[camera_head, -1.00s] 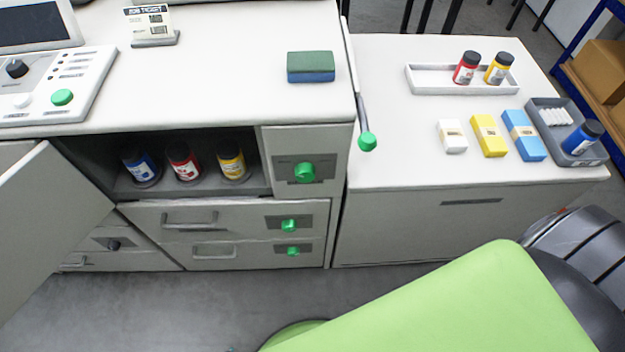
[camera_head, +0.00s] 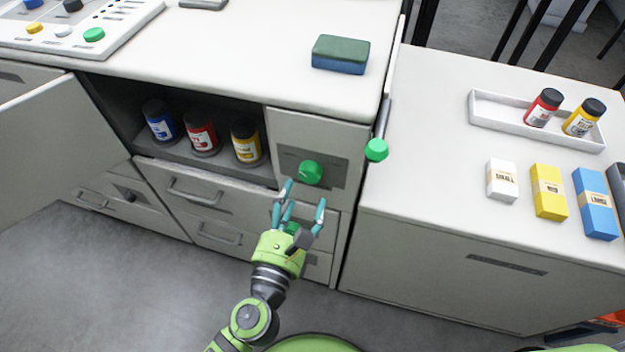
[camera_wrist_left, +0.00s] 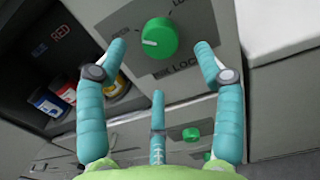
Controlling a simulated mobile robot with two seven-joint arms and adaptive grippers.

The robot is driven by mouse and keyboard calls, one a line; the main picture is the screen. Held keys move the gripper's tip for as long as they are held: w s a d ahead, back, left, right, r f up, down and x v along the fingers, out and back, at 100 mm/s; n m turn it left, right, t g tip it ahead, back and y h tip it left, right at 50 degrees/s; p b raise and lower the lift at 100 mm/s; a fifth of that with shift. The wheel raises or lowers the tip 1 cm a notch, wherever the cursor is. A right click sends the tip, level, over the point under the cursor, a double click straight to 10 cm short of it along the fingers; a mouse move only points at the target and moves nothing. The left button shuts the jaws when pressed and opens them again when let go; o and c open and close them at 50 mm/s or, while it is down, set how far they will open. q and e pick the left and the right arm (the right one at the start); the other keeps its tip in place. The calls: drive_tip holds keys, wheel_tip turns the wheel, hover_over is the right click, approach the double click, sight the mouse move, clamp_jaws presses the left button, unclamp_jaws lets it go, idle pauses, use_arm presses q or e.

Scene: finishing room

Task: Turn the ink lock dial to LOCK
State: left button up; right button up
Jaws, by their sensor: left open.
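The ink lock dial is a round green knob (camera_head: 311,172) on a dark plate at the right of the open ink compartment. In the left wrist view the dial (camera_wrist_left: 160,38) has a white pointer mark on its left side, toward the lettering at the left of the plate; more lettering is at upper right and below. My left gripper (camera_head: 304,195) is open and empty, just below and in front of the dial. In the left wrist view its fingers (camera_wrist_left: 160,65) spread to either side below the dial, apart from it. My right gripper is not in view.
The compartment holds blue, red and yellow ink bottles (camera_head: 203,137), its door (camera_head: 55,140) swung open at left. A lever with a green knob (camera_head: 376,149) stands right of the dial. Drawers (camera_head: 195,195) lie below. A side table (camera_head: 430,190) carries a white tray and boxes.

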sight(309, 177)
use_arm(q)
drive_tip(key=p+x, duration=0.1)
drive_tip(key=x, duration=0.4)
drive_tip(key=shift+w+d, duration=0.1)
drive_tip(key=c, duration=1.1)
